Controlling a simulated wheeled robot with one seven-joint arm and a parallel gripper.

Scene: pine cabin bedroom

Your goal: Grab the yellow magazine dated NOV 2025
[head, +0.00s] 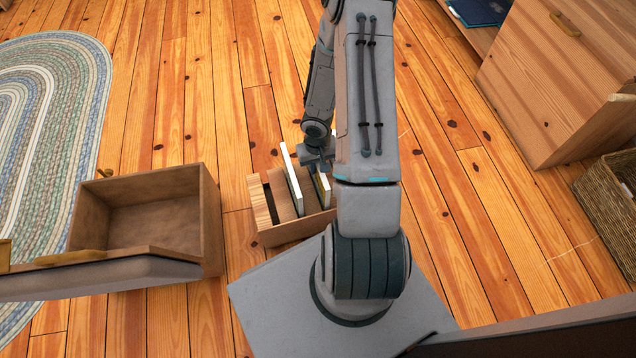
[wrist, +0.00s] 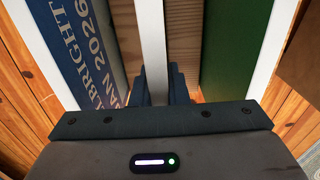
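The date NOV 2025 is not readable in either view. The cover behind that edge is hidden.
A blue magazine (wrist: 85,45) reading "BRIGHT" and "JAN 2026" stands left of the fingers, a green one (wrist: 232,50) right. An open wooden drawer (head: 150,215) is left of the holder. A wicker basket (head: 608,205) and wooden cabinet (head: 555,85) stand right.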

